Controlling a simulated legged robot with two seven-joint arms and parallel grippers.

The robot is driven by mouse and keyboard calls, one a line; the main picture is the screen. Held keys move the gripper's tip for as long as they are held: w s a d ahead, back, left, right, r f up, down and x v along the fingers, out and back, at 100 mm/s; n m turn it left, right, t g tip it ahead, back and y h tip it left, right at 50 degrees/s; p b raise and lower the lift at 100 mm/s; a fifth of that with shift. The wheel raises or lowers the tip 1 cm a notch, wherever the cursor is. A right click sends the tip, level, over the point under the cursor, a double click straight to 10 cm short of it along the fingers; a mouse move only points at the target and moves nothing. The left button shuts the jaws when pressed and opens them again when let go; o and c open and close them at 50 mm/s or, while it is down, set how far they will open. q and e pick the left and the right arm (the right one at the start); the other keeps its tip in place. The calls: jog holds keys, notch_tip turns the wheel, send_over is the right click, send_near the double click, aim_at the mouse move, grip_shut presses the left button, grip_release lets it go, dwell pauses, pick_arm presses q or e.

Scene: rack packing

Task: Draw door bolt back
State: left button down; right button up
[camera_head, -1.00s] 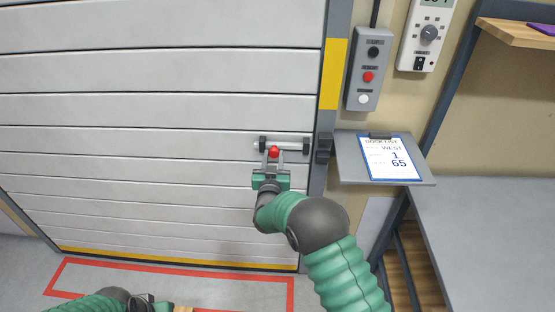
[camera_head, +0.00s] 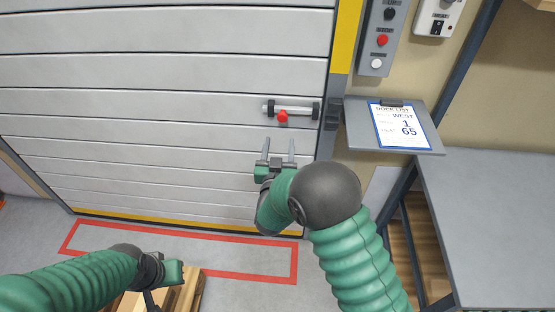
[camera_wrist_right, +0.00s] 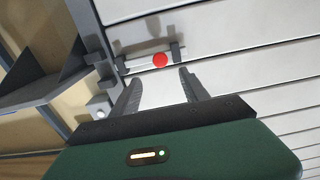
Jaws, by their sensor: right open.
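The door bolt (camera_head: 300,109) is a pale rod in two dark brackets near the door's right edge. Its red knob (camera_head: 283,116) hangs close to the left bracket, and a short rod end sticks out left of it. A gap shows between the right bracket and the dark keeper (camera_head: 333,113) on the frame. My right gripper (camera_head: 279,143) is open and empty just below the knob, apart from it. The right wrist view shows the knob (camera_wrist_right: 160,60) beyond the spread fingers (camera_wrist_right: 158,84). My left gripper (camera_head: 165,275) is low at the left; its fingers are unclear.
The white slatted door (camera_head: 150,105) fills the left. A button box (camera_head: 380,38) and a grey shelf with a clipboard (camera_head: 400,125) are right of the frame. A grey table (camera_head: 490,220) stands at the right. A wooden pallet (camera_head: 185,295) is by my left gripper.

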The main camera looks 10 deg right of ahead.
jog(key=v, duration=0.6)
jog(key=shift+w, duration=0.15)
jog(key=s+d+f+n+g+y, duration=0.1)
jog(key=s+d+f+g+y, duration=0.1)
jog(key=s+g, duration=0.5)
jog(key=s+d+f+n+g+y+p, duration=0.1)
jog(key=s+d+f+g, duration=0.4)
jog(key=s, duration=1.3)
jog(key=d+n+g+y, duration=0.1)
jog(key=d+g+y, duration=0.1)
jog(key=shift+g, duration=0.4)
